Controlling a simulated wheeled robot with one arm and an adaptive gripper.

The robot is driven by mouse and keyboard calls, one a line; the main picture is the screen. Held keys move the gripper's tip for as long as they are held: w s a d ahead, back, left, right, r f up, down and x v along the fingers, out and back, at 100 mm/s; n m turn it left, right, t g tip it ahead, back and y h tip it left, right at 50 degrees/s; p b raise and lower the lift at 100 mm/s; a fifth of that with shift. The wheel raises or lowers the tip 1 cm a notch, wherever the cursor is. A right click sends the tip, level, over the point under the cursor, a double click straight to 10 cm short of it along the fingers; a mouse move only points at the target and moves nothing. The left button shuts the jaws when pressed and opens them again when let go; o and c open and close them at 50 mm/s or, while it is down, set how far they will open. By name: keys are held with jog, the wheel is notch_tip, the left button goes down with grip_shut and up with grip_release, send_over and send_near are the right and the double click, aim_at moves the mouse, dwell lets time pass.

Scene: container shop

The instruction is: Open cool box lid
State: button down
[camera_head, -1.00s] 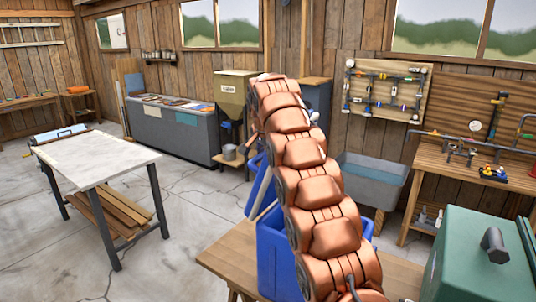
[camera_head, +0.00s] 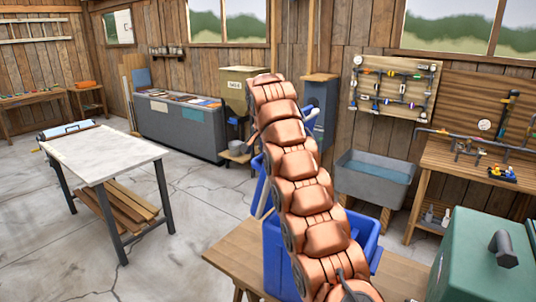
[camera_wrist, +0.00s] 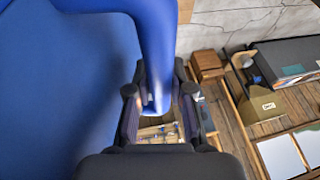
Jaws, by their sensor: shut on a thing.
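The blue cool box (camera_head: 279,262) stands on a wooden table, mostly behind my copper-coloured arm in the head view. Its blue lid (camera_head: 261,187) is raised at a steep tilt at the box's far left side, partly hidden by the arm. In the wrist view, the blue lid (camera_wrist: 75,85) fills the left side. My gripper (camera_wrist: 161,105) is shut on a blue bar-like part of the lid, with one dark finger on each side. The gripper cannot be made out in the head view.
The wooden table (camera_head: 232,257) bears the cool box. A green case (camera_head: 480,265) with a dark handle is at the right front. A grey water tub (camera_head: 372,180) stands behind. A white-topped table (camera_head: 103,156) stands at left, with open floor between.

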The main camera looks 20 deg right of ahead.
jog(key=shift+s+f, duration=0.1)
jog(key=shift+f, duration=0.2)
jog(key=c, duration=1.3)
grip_release()
jog(key=shift+r, duration=0.2)
